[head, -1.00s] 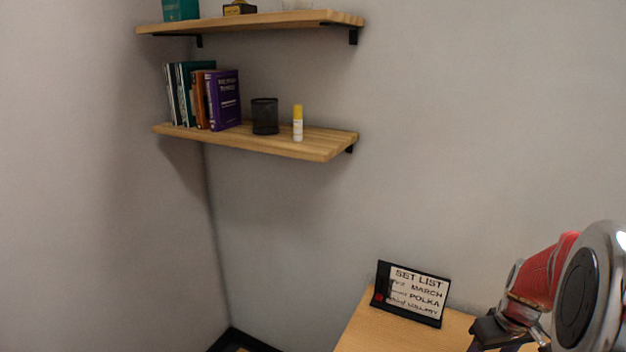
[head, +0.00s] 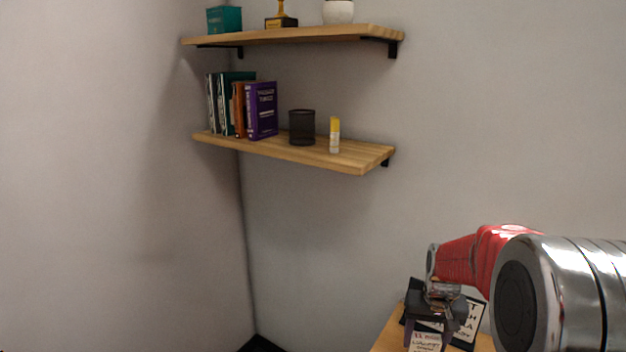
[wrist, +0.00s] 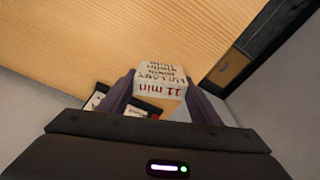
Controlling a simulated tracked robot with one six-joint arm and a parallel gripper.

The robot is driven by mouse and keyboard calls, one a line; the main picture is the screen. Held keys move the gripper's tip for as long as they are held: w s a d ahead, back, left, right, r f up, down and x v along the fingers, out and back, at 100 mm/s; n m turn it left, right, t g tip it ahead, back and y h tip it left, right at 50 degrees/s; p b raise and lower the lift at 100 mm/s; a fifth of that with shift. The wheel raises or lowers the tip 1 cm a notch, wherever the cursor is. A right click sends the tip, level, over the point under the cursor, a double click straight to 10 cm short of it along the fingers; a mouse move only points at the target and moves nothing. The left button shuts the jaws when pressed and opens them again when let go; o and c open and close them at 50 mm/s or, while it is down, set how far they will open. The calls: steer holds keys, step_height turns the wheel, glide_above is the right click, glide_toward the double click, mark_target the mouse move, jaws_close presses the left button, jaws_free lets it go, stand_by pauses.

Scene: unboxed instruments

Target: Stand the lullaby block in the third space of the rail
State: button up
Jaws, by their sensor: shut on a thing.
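My gripper (head: 427,332) is at the lower right of the head view, in front of the set list sign. It is shut on a white block, the lullaby block (head: 424,344), whose face bears red and dark print. I cannot make out the rail in either current view.
The black-framed set list sign (head: 470,312) stands on the table, partly hidden by my gripper. Two wall shelves (head: 330,160) hold books (head: 262,110), a black mesh cup (head: 302,127) and a yellow-capped bottle (head: 335,135). The wrist view shows the table's edge at right.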

steer(key=w+a+f+n, duration=0.1)
steer(key=w+a+n, duration=0.1)
steer(key=a, duration=0.9)
steer(key=shift+a+n, duration=0.3)
steer(key=shift+a, duration=0.05)
